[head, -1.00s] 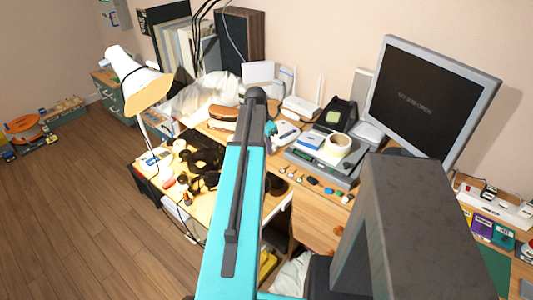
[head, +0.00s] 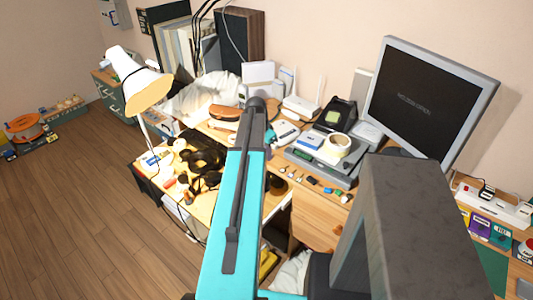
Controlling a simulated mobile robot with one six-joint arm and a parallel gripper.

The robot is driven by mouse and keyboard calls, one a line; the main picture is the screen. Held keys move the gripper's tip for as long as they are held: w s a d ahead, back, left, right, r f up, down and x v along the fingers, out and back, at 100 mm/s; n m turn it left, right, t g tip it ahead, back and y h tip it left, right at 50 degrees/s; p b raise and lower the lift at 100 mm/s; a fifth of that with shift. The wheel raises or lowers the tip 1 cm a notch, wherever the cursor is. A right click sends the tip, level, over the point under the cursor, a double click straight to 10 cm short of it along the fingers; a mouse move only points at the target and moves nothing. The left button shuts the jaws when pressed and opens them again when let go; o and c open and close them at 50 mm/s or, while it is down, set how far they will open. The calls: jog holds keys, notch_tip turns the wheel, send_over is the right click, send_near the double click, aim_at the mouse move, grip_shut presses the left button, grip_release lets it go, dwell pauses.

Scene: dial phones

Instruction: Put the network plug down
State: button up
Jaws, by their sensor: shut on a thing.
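My teal arm (head: 236,210) rises through the middle of the head view, with a dark joint at its top. It covers part of the desk behind it. I cannot make out my gripper or its fingertips. I cannot pick out the network plug either. A dark, tangled-looking mass (head: 207,157) lies over the left part of the desk, too small and dark to tell what it is.
The wooden desk (head: 316,228) carries a white lamp (head: 140,80), a brown case (head: 224,113), a dark phone (head: 336,114), a tape roll (head: 340,145) on grey equipment, small coloured plugs (head: 327,190) and a tilted monitor (head: 425,100). A power strip (head: 495,203) lies at right. The left floor is mostly clear.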

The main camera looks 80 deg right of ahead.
jog(key=shift+f, duration=0.2)
jog(key=o, duration=0.8)
jog(key=shift+r, duration=0.15)
notch_tip(320, 180, up, 12)
jog(key=w+a+b, duration=0.1)
jog(key=b, duration=0.1)
jog(key=shift+w+a, duration=0.3)
jog(key=shift+a, duration=0.1)
dwell(0.6)
